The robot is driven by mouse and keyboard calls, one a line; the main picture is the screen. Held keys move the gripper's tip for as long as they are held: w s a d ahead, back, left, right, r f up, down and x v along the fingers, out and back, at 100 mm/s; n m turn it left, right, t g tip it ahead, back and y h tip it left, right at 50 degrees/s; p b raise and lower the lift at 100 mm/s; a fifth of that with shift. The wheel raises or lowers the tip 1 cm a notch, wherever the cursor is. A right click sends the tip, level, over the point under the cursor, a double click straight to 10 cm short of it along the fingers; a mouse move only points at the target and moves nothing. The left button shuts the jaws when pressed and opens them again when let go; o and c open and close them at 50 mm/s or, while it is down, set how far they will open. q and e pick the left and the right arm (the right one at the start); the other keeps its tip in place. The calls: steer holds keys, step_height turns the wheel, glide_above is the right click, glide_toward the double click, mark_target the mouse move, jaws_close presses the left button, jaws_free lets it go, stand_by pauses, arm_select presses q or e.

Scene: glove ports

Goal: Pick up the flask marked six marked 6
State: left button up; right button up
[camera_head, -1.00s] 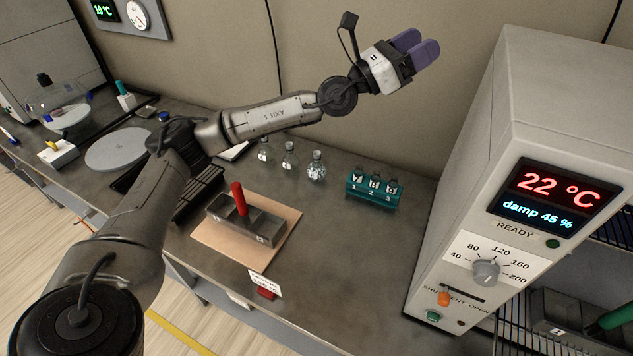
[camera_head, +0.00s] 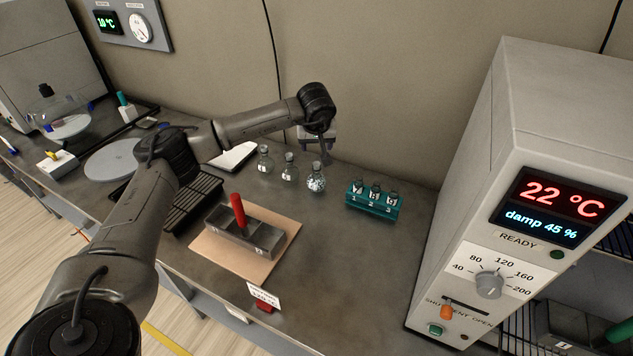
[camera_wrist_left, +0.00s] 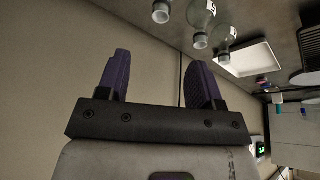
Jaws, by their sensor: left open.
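Three small glass flasks with stoppers stand in a row on the bench: a left one (camera_head: 264,161), a middle one (camera_head: 290,169) and a right one (camera_head: 316,180) with speckled contents. Their labels are too small for me to tell which is marked 6. My left gripper (camera_head: 318,146) is behind and above the right flask, near the wall, partly hidden by its own wrist. In the left wrist view my left gripper (camera_wrist_left: 158,68) has its purple fingers apart with nothing between them; the flasks show at the top edge, beyond the fingers. My right gripper is not in view.
A teal rack (camera_head: 374,204) numbered 1, 2, 3 holds small flasks to the right. A grey box with a red handle (camera_head: 238,214) sits on a tan board (camera_head: 215,254) in front. The tall oven (camera_head: 470,210) bounds the right side; the wall is close behind.

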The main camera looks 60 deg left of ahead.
arm_select(q)
steer(key=b, duration=0.2)
glide_above(317, 176)
steer(key=f, duration=0.8)
steer(key=shift+s+d, duration=0.1)
steer(key=shift+s, duration=0.15)
steer(key=b+x, duration=0.1)
steer(key=x, duration=0.2)
steer(key=shift+f+b, duration=0.25)
steer(key=shift+b, duration=0.15)
steer(key=shift+x, duration=0.85)
jaws_close()
